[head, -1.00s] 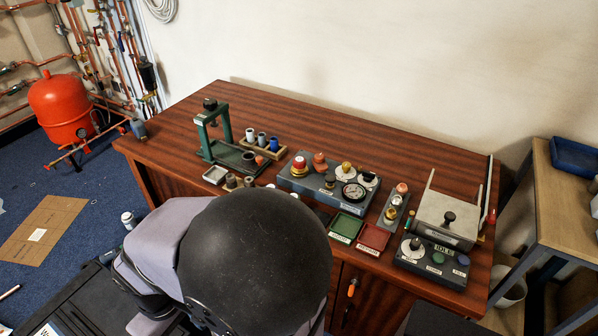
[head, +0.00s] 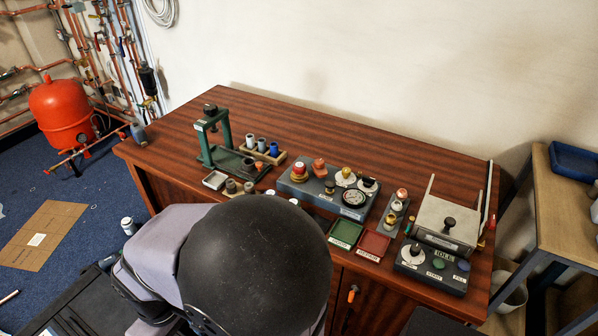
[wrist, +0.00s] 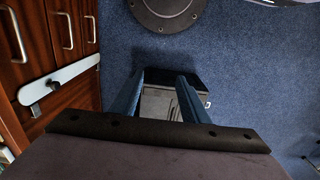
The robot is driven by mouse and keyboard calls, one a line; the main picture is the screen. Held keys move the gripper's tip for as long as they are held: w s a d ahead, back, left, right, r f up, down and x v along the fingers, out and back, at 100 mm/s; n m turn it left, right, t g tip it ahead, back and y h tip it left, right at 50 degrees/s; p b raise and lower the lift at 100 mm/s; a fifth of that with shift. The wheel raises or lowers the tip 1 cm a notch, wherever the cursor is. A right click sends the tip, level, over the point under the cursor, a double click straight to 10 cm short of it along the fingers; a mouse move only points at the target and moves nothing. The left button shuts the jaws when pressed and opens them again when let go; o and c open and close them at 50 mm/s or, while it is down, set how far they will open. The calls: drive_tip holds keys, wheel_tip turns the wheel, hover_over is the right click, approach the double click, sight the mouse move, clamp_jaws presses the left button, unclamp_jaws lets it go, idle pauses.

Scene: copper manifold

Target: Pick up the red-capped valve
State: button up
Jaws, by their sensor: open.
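A red-capped piece (head: 299,169) with a yellowish body stands upright on the left of a grey block on the desk in the head view. A second piece with a reddish top (head: 402,194) stands on a small narrow plate right of that block; I cannot tell for certain which is the red-capped valve. My gripper (wrist: 162,92) shows in the wrist view, its two blue fingers apart with nothing between them. It points down toward the floor, away from the desk-top pieces. In the head view my arm hides it.
The desk (head: 300,130) carries a green press (head: 212,135), a green tray (head: 345,234), a red tray (head: 373,244), a gauge (head: 354,194) and a control box (head: 432,264). The desk's back strip is clear. Drawer fronts (wrist: 70,40) stand left in the wrist view.

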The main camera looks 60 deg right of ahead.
drive_tip(key=s+d+r+m+y+p, duration=0.1)
drive_tip(key=s+d+r+m+p, duration=0.1)
drive_tip(key=d+m+p, duration=0.6)
drive_tip(key=s+d+r+m+p, duration=0.3)
drive_tip(key=d+p, duration=0.1)
drive_tip(key=d, duration=0.7)
drive_tip(key=s+d+r+m+y+p, duration=0.15)
drive_tip(key=d+m+p, duration=0.35)
drive_tip(key=d, duration=0.5)
drive_tip(key=w+d+r+m+t+h, duration=0.1)
drive_tip(key=w+d+r+m, duration=0.1)
drive_tip(key=d+m, duration=0.5)
drive_tip(key=w+d+r+m+t+h, duration=0.1)
drive_tip(key=w+d+r+m+h, duration=0.1)
drive_tip(key=d+m, duration=0.4)
drive_tip(key=w+d+r+m+t+h, duration=0.1)
drive_tip(key=d+m, duration=0.6)
drive_tip(key=m, duration=0.7)
wheel_tip(320, 180, up, 2)
drive_tip(key=w+h, duration=0.1)
drive_tip(key=w, duration=0.1)
drive_tip(key=shift+w+d+t+p, duration=0.3)
drive_tip(key=shift+w+t, duration=0.1)
